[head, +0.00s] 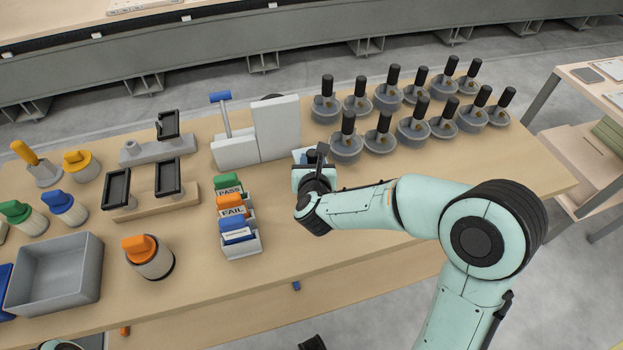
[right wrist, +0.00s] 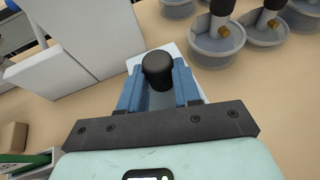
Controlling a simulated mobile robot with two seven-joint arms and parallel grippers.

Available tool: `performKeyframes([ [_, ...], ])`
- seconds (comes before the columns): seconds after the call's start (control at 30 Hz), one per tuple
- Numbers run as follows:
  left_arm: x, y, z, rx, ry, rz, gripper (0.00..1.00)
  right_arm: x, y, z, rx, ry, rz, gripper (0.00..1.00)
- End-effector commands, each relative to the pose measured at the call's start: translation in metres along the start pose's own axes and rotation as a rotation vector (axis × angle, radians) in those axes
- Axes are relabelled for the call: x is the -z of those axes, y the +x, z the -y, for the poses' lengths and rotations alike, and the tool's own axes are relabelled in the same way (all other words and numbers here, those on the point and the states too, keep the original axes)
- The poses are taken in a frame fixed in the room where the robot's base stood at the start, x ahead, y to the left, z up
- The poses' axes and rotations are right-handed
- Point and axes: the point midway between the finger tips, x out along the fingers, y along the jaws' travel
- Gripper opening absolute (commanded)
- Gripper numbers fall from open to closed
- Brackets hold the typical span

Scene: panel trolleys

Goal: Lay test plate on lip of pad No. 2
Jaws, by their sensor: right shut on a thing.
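My right gripper (head: 304,160) is low over the table, just right of a white upright block. In the right wrist view, its blue fingers (right wrist: 160,88) are shut on a black round knob (right wrist: 158,65). A flat whitish plate (right wrist: 139,62), which looks like the test plate, shows beneath the fingers. I cannot tell whether it touches the table. Two black-rimmed rectangular pads (head: 117,187) (head: 168,176) sit on a wooden base at the left. Another black-framed piece (head: 168,124) stands behind them on a grey base. No pad number is readable. My left gripper is not in view.
The white block (head: 277,127) stands close left of the gripper, beside a blue-handled device (head: 230,148). Several black-handled grey cups (head: 346,148) fill the back right. PASS/FAIL card holders (head: 240,240), an orange-topped jar (head: 148,257) and a grey bin (head: 55,272) stand in front. The front right tabletop is clear.

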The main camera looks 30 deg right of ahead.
Motion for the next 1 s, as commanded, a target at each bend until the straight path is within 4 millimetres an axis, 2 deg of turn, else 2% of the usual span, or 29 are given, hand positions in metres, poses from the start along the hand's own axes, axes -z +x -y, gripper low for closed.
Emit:
performKeyframes([
  [0.03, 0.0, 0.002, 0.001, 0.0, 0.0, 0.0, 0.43, 0.008, 0.003, 0.0, -0.001, -0.002, -0.001, 0.0],
  [0.2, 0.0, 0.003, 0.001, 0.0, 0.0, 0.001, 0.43, 0.019, 0.008, 0.0, 0.001, 0.0, 0.002, 0.0],
  [0.47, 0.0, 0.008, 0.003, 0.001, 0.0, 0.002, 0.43, 0.053, 0.022, 0.0, 0.0, -0.002, 0.0, 0.0],
  [0.93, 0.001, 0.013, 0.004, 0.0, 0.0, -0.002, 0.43, 0.059, 0.025, 0.0, -0.001, 0.002, 0.003, 0.0],
  [0.97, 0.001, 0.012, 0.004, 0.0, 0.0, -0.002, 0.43, 0.059, 0.024, 0.0, 0.0, 0.001, 0.001, 0.42],
  [1.0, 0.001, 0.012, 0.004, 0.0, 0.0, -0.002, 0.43, 0.058, 0.024, 0.0, -0.001, 0.001, 0.001, 0.55],
])
